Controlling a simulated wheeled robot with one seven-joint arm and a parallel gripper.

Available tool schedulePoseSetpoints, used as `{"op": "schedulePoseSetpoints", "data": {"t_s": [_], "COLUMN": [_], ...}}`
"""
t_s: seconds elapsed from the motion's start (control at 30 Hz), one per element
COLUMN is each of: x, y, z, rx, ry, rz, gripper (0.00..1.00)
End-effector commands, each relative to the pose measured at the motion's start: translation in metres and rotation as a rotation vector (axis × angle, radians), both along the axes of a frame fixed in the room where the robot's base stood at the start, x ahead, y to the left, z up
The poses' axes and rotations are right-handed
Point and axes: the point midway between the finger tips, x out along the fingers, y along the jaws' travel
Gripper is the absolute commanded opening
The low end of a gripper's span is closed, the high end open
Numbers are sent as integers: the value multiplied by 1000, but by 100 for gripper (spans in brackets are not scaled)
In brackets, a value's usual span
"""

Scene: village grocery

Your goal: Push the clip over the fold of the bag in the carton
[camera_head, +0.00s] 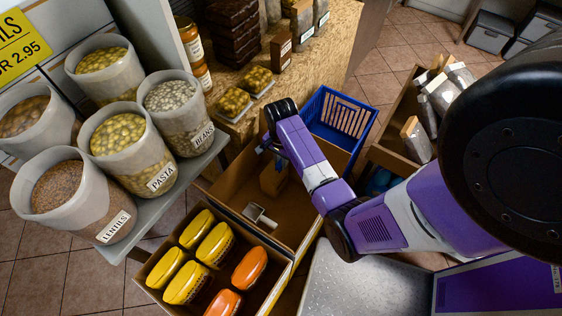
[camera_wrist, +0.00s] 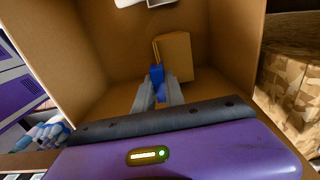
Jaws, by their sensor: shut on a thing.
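The open cardboard carton (camera_head: 299,226) stands in the middle of the head view; its inner wall (camera_wrist: 98,40) surrounds my gripper in the wrist view. A brown paper bag (camera_wrist: 176,56) stands in it, and also shows below my gripper in the head view (camera_head: 272,179). My gripper (camera_wrist: 157,84) is shut on a small blue clip (camera_wrist: 157,73). The clip overlaps the near left edge of the bag in the wrist view; I cannot tell whether it touches the bag or sits on its fold. In the head view my gripper (camera_head: 266,147) is over the carton.
A blue basket (camera_head: 341,118) stands behind, and bins of pasta, beans and lentils (camera_head: 133,150) stand on a shelf at left.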

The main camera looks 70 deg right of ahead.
Motion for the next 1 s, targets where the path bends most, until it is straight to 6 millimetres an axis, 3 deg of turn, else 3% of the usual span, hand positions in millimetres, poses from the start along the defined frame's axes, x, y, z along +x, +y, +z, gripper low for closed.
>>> {"op": "schedulePoseSetpoints", "data": {"t_s": [0.5, 1.0], "x": [0, 0], "y": [0, 0], "z": [-36, -40], "rx": [0, 0], "ry": [0, 0], "rz": [0, 0], "gripper": [0, 0]}}
